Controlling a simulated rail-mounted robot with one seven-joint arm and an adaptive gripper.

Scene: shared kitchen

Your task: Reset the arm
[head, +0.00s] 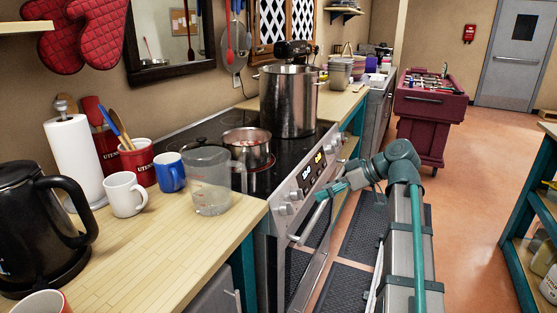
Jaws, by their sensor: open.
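My arm (398,165) rises at the right of the head view and bends over to the left. My gripper (322,193) is at its end, in front of the stove's control panel and above the oven door handle. It is small in this view, but it is open and I see nothing held in it. I cannot tell whether it touches the stove front.
The stove (190,131) carries a tall pot (288,102) and a saucepan (247,149). A clear pitcher (210,183), mugs and a black kettle (38,225) stand on the near counter.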

